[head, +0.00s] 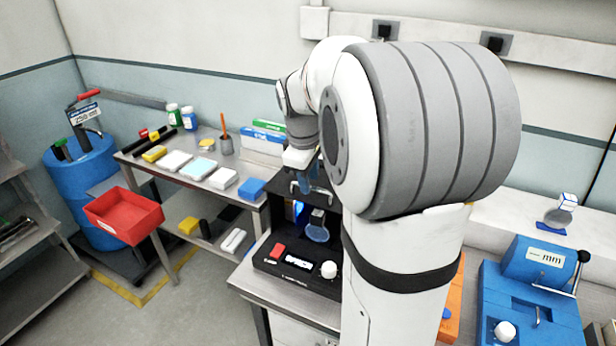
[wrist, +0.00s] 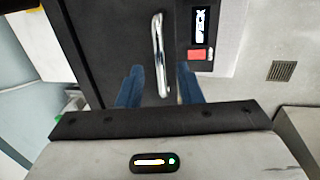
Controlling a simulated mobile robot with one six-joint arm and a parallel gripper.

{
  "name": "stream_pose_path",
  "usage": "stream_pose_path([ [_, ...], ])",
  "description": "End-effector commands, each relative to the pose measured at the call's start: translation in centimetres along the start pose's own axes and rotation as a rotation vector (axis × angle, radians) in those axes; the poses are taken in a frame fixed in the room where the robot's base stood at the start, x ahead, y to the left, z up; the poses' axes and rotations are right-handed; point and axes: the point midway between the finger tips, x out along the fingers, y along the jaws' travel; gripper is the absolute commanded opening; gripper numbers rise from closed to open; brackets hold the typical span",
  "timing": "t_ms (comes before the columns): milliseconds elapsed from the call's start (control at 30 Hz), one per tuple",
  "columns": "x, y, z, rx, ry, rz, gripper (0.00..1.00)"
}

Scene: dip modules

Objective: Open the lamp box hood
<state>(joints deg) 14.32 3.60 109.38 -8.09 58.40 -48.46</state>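In the wrist view the hood (wrist: 100,50) is a black panel with a chrome bar handle (wrist: 157,50). My gripper (wrist: 159,87) is open, its two blue fingers on either side of the handle's lower end. I cannot tell whether they touch it. In the head view my gripper (head: 308,176) is above the hood, partly hidden by my arm.
The box's front panel (head: 298,268) has a red button and a white knob. A side table (head: 190,186) to the left holds several small boxes and a pen cup. A blue machine (head: 530,290) stands at right.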

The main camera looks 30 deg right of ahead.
Motion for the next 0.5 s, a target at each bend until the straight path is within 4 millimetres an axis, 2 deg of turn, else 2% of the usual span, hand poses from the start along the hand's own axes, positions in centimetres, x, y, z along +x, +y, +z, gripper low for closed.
stream_pose_path([
  [133,0.92,0.05,0.08,0.002,0.000,0.000,0.33],
  [367,1.07,0.03,0.07,0.001,0.000,0.001,0.33],
  [500,1.06,0.02,0.06,0.001,0.001,0.001,0.24],
])
